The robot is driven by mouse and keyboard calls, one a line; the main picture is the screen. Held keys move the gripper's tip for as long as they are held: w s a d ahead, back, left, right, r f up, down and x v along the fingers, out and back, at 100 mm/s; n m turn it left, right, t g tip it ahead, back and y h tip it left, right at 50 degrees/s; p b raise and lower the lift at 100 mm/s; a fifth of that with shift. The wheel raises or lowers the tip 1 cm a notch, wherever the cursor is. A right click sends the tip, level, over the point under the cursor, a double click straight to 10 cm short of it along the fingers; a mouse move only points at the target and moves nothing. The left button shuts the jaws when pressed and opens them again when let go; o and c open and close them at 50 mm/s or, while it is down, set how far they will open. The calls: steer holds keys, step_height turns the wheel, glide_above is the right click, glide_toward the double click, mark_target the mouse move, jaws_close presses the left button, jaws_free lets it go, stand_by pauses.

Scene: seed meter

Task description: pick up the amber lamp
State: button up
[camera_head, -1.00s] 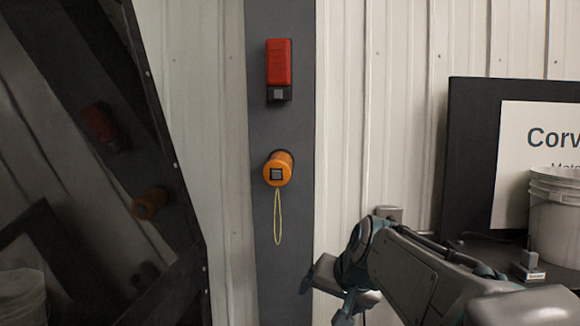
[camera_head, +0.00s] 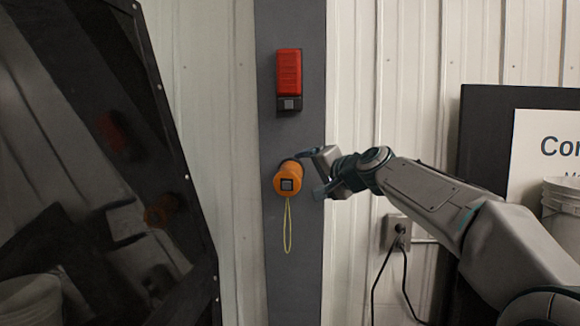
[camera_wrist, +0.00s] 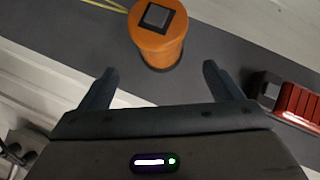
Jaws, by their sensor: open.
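The amber lamp (camera_head: 288,179) is a short orange cylinder with a dark square on its end, mounted on a dark grey post (camera_head: 291,235). A yellow cord loop hangs below it. My gripper (camera_head: 312,172) is at the lamp's right side in the head view, its fingers partly hidden. In the wrist view, the lamp (camera_wrist: 160,35) lies ahead of my gripper (camera_wrist: 155,78), between the lines of the two spread fingers and just beyond their tips. The gripper is open and holds nothing.
A red device (camera_head: 289,76) is fixed on the post above the lamp and shows close to one finger in the wrist view. A dark reflective panel (camera_head: 90,200) leans at left. A wall socket with cables (camera_head: 399,228) is below my arm.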

mark_target(300, 174)
steer(key=shift+p+x, duration=0.45)
steer(key=shift+x, duration=0.8)
steer(key=p+x, duration=0.3)
steer(key=x, duration=0.1)
steer(key=shift+w+a+r+p, duration=0.1)
steer(key=shift+w+a+p, duration=0.15)
steer(key=shift+p, duration=0.15)
steer(key=shift+w+a, duration=0.15)
steer(key=shift+w, duration=0.1)
steer(key=c, duration=1.2)
